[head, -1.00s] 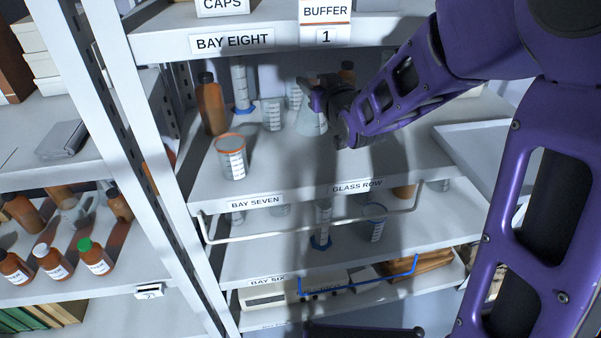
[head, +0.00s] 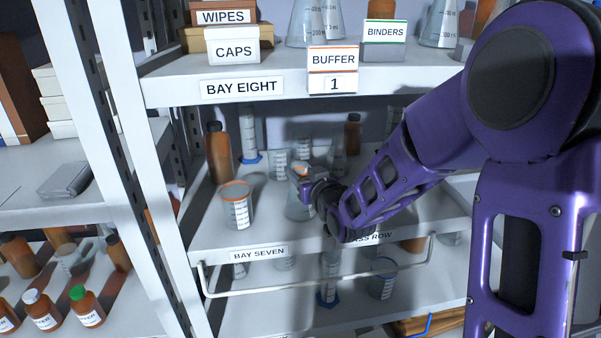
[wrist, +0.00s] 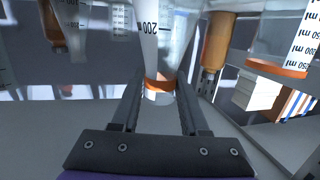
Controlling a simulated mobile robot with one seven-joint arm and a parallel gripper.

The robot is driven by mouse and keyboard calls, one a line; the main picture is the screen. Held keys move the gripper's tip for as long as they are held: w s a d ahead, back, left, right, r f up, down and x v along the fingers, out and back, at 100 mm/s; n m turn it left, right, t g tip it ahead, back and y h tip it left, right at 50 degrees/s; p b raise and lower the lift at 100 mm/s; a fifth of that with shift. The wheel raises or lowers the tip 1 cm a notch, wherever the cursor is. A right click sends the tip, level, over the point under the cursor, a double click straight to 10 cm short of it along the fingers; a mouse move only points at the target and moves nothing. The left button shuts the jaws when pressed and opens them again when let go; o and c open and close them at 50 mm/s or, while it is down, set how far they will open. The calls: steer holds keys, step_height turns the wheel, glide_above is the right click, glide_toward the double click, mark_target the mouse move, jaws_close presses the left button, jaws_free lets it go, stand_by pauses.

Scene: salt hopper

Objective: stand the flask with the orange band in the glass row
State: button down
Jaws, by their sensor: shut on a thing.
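The flask with the orange band (head: 299,204) is a clear conical flask, upright over the front part of the Bay Seven shelf. My gripper (head: 303,178) is shut on its neck, near the orange band. In the wrist view, which is upside down, the orange band (wrist: 160,83) shows between the fingers, with a 200 mark on the glass. I cannot tell whether the flask's base touches the shelf. The "Glass Row" label (head: 376,236) is on the shelf's front edge, partly hidden by my arm.
An orange-rimmed beaker (head: 237,207) stands close to the left of the flask. Behind are a brown bottle (head: 218,155), a measuring cylinder (head: 248,135), a small beaker (head: 279,163) and another conical flask (head: 338,160). A wire rail (head: 320,284) runs below the front edge.

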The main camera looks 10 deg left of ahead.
steer(key=shift+f, duration=0.1)
steer(key=shift+c, duration=2)
jaws_free()
